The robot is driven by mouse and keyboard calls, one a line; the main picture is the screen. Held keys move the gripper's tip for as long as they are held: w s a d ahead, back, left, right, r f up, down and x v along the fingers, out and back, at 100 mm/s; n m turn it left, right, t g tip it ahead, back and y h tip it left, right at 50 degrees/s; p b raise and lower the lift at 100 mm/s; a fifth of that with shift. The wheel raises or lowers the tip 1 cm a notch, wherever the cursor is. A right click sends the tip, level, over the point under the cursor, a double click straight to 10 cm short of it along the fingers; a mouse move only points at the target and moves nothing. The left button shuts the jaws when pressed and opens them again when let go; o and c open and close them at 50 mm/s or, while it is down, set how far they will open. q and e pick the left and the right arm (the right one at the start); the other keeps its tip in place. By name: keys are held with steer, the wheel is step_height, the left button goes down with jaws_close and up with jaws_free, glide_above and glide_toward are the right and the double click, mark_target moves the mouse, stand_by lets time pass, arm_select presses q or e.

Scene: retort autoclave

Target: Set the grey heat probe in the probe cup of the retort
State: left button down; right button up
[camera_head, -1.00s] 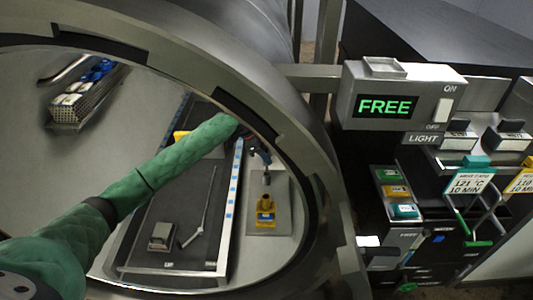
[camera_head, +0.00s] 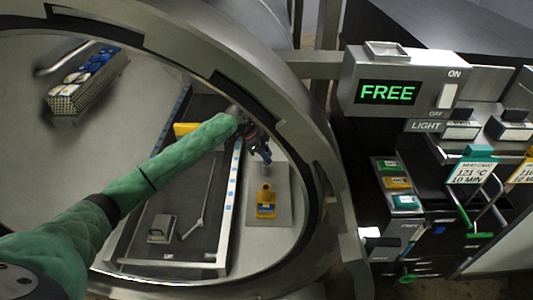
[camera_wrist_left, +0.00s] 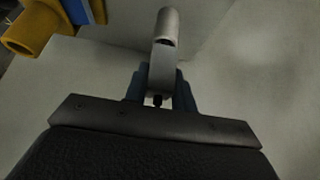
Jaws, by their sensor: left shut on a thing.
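My left gripper (camera_head: 262,153) reaches through the round retort opening and is shut on the grey heat probe (camera_wrist_left: 167,40). The yellow probe cup (camera_head: 265,198) with a blue band stands on a pale plate inside the retort, just below the gripper in the head view. It also shows at the upper left of the left wrist view (camera_wrist_left: 32,28), apart from the probe. My right gripper is out of view.
A dark tray with a blue-marked side rail (camera_head: 233,185) lies left of the cup. A perforated basket (camera_head: 85,85) of blue-and-white packs is at upper left. The retort's thick metal rim (camera_head: 315,175) surrounds my arm. A box reading FREE (camera_head: 388,92) is outside.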

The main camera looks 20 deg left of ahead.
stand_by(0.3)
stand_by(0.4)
arm_select(q)
steer(key=shift+f, duration=0.45)
stand_by(0.4)
steer(key=c, duration=1.1)
jaws_free()
